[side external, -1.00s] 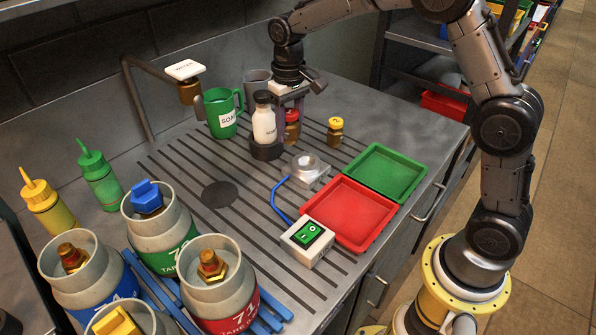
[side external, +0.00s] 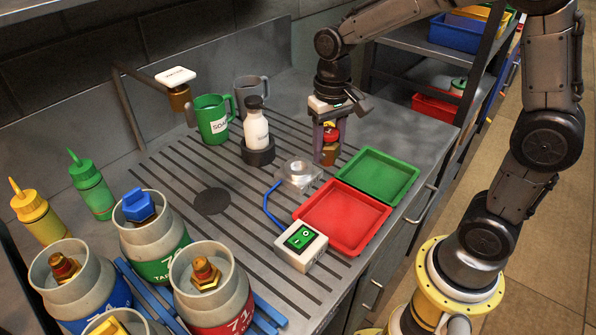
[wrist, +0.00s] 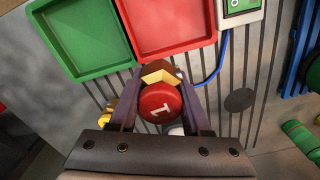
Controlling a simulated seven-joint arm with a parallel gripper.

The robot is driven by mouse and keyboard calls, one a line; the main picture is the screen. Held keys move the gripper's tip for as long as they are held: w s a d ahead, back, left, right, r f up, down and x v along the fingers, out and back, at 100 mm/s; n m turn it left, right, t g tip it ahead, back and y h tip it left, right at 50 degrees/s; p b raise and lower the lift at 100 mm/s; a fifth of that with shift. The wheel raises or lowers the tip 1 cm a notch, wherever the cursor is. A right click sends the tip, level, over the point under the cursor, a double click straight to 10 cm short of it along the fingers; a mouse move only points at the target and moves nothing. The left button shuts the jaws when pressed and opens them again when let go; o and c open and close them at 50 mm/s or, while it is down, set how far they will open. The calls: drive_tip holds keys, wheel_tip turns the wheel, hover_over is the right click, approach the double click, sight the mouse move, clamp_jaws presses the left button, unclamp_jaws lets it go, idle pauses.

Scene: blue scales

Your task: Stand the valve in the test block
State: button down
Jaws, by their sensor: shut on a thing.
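My gripper (side external: 328,145) is shut on a red-topped brass valve (side external: 330,133), upright between the fingers over the drainboard right of the white bottle. The wrist view shows its round red top with a white mark (wrist: 158,108) and its angular brass part (wrist: 160,72) between both fingers. I cannot tell whether its foot touches the counter. A pale block with a clear round top (side external: 299,173) stands left of and nearer than the gripper, with a blue cable; it may be the test block. It is hidden in the wrist view.
Green (side external: 370,176) and red (side external: 344,214) trays lie right and in front. A switch box (side external: 300,246) is at the cable's end. A white bottle in a dark base (side external: 258,158) and a green mug (side external: 211,118) stand left. A yellow piece (wrist: 103,118) shows beside a finger.

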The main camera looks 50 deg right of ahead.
drive_tip(key=s+r+m, duration=0.1)
drive_tip(key=s+r, duration=0.4)
drive_tip(key=r, duration=0.1)
hover_over(299, 171)
wheel_tip(299, 171, down, 12)
drive_tip(key=shift+r, duration=0.15)
drive_tip(key=shift+f, duration=0.4)
drive_tip(key=shift+f, duration=0.4)
drive_tip(key=shift+f, duration=0.2)
